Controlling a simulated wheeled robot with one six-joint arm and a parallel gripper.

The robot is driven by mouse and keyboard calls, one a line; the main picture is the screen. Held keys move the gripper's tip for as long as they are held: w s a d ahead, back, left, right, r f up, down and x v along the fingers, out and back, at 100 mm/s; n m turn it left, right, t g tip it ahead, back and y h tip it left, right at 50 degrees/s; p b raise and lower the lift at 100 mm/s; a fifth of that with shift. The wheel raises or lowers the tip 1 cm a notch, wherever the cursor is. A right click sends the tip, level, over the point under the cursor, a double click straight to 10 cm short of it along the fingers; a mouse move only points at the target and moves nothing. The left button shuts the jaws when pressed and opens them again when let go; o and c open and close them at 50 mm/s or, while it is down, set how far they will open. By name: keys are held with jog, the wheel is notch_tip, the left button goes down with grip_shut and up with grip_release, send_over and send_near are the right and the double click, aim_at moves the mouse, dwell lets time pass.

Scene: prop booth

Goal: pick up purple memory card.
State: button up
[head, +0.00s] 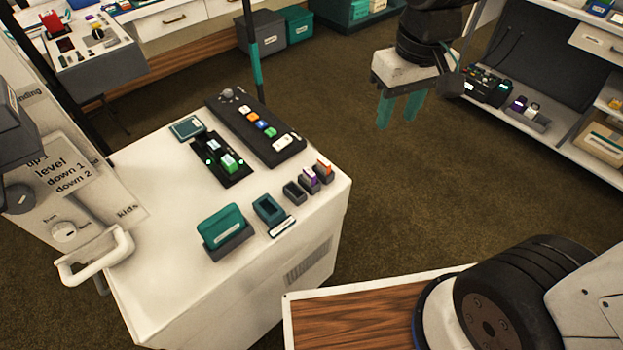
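A small purple card (309,175), with a pale patch, stands in a small dark holder near the right edge of the white cabinet top (160,200). An orange card (324,166) stands in a like holder just to its right, and an empty-looking dark holder (293,192) is to its left. My gripper (399,118) has two teal fingers pointing down, apart, with nothing visible between them. It hangs beyond and to the right of the cabinet, over the brown floor, away from the purple card.
A teal block in a grey stand (225,233), a teal open box (268,209) and a black button panel (254,130) share the cabinet top. A thin dark-and-teal post (254,60) rises behind. Another purple item (519,103) sits on the right shelf. The floor between is clear.

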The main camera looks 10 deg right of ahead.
jog(key=w+a+f+n, duration=0.2)
jog(key=w+a+f, duration=0.4)
jog(key=a+f, duration=0.2)
jog(key=n, duration=0.2)
send_over(309, 172)
jog(key=shift+g, duration=0.4)
notch_tip(309, 172, down, 6)
jog(key=shift+w+f, duration=0.1)
jog(key=shift+f, duration=0.05)
notch_tip(309, 172, down, 8)
grip_shut()
